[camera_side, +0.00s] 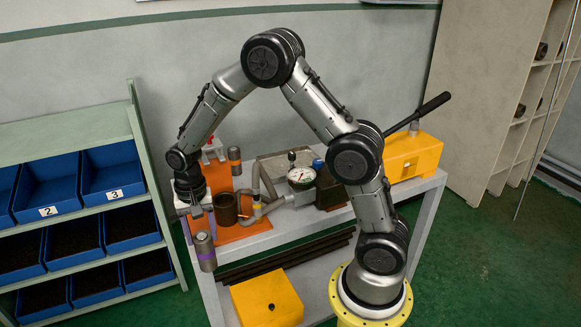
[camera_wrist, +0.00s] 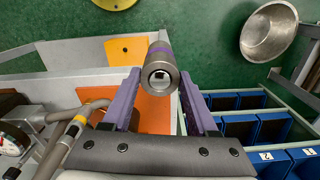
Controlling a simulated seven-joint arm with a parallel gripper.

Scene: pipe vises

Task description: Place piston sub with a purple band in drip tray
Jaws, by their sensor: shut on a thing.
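The piston sub is a grey metal cylinder with a purple band (camera_wrist: 160,64), its open bore facing the wrist camera. In the side view the sub (camera_side: 205,250) hangs upright off the table's left end. My gripper (camera_wrist: 158,92) has purple fingers on both sides of it and is shut on it. In the side view my gripper (camera_side: 203,222) points down, and the hold is partly hidden. A round steel pan (camera_wrist: 268,32) stands on the floor at the wrist view's upper right, apart from the sub. I cannot tell for sure whether it is the drip tray.
A pressure gauge (camera_side: 301,177) with pipework stands to the right. A rack of blue bins (camera_side: 112,171) is at left. A yellow box (camera_side: 267,301) sits low in front.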

